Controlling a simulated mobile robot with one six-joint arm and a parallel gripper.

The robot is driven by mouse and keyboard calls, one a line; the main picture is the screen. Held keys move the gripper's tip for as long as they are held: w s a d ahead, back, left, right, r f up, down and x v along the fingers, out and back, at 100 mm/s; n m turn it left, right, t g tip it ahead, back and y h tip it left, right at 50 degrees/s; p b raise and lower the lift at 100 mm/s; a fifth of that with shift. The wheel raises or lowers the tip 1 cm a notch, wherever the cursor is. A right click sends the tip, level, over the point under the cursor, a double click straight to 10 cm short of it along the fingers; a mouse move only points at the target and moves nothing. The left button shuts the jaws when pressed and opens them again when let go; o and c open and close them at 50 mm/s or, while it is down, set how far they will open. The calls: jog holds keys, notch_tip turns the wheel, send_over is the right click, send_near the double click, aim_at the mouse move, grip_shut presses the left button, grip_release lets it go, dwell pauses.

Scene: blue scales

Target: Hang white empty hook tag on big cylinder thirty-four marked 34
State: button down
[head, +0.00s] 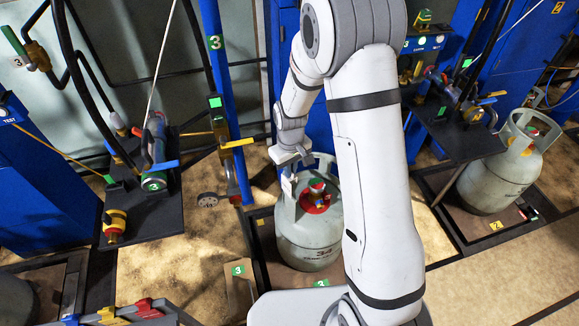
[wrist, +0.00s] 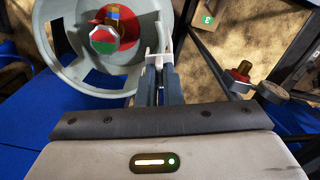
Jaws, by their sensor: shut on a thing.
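The big grey-green cylinder (head: 308,243) stands upright on a platform near the middle of the head view. Dark print on its body looks like 34 but is small. Its open collar (wrist: 62,68) fills the upper left of the wrist view, around a red, green and blue valve (wrist: 107,36). My gripper (head: 290,166) is at the collar's left side in the head view. Its fingers (wrist: 162,82) are shut on the white hook tag (wrist: 154,60), a pale narrow piece at the collar rim. I cannot tell whether the hook is over the rim or only beside it.
Another grey cylinder (head: 495,170) stands on a platform at the right. A black shelf (head: 150,215) with valves is at the left. A blue post (head: 222,90) with a brass-coloured valve stands behind, left of the cylinder. Brown floor (head: 180,265) is open at the lower left.

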aim_at(290, 180)
jog(key=shift+s+a+f, duration=0.1)
jog(key=shift+a+f, duration=0.05)
jog(key=shift+a, duration=0.1)
jog(key=shift+d, duration=0.1)
jog(key=shift+f+b, duration=0.15)
jog(key=shift+b, duration=0.15)
jog(key=shift+f+b, duration=1.55)
jog(key=shift+f, duration=0.55)
jog(key=shift+f+b, duration=0.2)
jog(key=shift+b, duration=0.1)
jog(key=shift+s+f+b, duration=0.1)
jog(key=shift+f+b, duration=0.6)
jog(key=shift+f, duration=0.15)
jog(key=shift+f, duration=0.15)
